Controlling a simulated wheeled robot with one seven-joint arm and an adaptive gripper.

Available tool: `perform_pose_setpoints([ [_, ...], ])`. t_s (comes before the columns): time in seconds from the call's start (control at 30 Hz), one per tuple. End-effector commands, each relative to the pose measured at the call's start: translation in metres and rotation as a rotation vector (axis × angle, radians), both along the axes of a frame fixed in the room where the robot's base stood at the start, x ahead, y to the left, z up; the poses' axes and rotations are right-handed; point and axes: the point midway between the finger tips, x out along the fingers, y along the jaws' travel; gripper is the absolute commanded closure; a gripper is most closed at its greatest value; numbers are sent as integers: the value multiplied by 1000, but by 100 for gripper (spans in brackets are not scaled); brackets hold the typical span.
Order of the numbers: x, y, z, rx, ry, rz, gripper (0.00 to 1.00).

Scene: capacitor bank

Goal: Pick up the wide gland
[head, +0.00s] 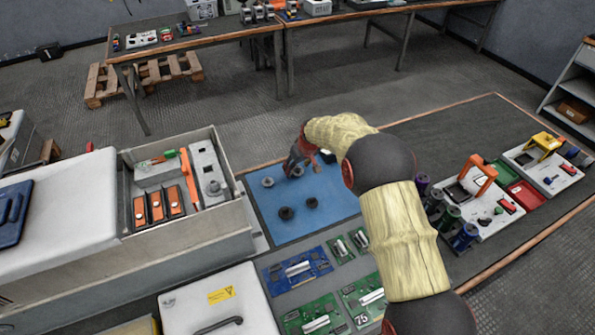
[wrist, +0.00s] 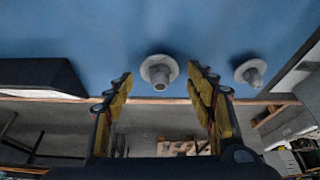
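Several glands stand on a blue mat (head: 325,213). Two are light grey: one at the mat's left (head: 267,182) and one under my gripper (head: 300,157). Two more are dark, a left one (head: 286,213) and a right one (head: 311,203). In the wrist view my gripper (wrist: 160,74) is open. A grey gland with a broad round flange (wrist: 160,70) shows between its fingertips, with gaps on both sides. The other grey gland (wrist: 249,73) lies outside the right finger. I cannot tell for certain which gland is the wide one.
An open grey case (head: 180,190) with orange parts stands left of the mat. Green and blue circuit boards (head: 298,267) lie in front. White trays with coloured parts (head: 490,205) and several dark cylinders (head: 450,215) are at right.

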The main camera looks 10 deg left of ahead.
Motion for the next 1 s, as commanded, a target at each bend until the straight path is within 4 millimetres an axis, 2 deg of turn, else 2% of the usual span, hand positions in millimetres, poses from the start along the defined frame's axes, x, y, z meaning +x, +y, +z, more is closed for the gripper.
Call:
perform_pose_setpoints([
  [0.67, 0, 0, 0, -1, 1, 0, 85],
  [1.0, 0, 0, 4, 0, 0, 0, 85],
])
